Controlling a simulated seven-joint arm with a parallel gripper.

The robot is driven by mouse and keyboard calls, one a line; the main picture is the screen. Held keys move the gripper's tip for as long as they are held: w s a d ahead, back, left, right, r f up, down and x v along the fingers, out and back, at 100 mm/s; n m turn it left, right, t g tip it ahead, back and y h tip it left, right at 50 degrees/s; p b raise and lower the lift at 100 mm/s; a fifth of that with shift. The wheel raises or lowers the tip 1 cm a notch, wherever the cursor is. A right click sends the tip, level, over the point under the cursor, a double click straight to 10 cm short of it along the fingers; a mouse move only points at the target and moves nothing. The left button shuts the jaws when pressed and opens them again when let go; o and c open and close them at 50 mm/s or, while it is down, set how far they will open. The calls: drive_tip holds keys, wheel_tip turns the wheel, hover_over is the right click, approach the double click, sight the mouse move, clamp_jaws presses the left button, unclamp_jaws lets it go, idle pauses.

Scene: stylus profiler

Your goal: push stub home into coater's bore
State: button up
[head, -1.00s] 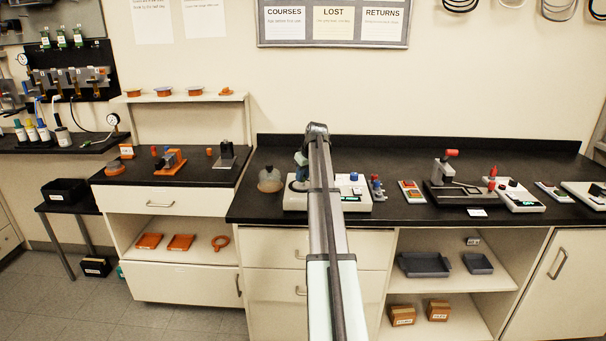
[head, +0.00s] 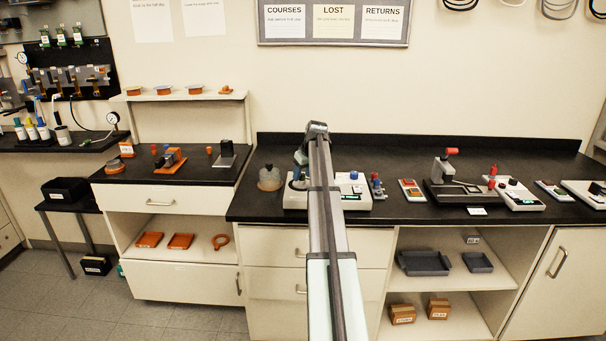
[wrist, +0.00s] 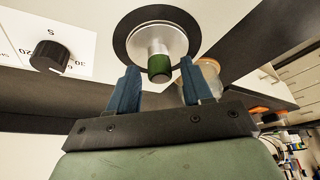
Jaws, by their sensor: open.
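The stub (wrist: 159,68), a short cylinder with a green end and a pale metallic body, stands out of a silver round seat in the wrist view. A black ring (wrist: 124,45) surrounds that seat on the white coater. My gripper (wrist: 159,66) has two blue fingers, open, one on each side of the stub with a gap to both. The stub's lower end is hidden in the seat, so its depth cannot be told. In the head view the white coater (head: 355,201) is partly hidden behind my arm.
A black dial (wrist: 50,56) on a white panel is at the left in the wrist view. In the head view, a glass jar (head: 269,178) stands left of the coater, and a small red-and-blue item (head: 377,187) stands close on its right. Dark counter shows between devices farther right.

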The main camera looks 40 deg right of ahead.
sight(303, 175)
drive_tip(key=shift+r, duration=3.5)
drive_tip(key=shift+r, duration=0.1)
drive_tip(key=v, duration=1.3)
drive_tip(key=shift+r, duration=0.35)
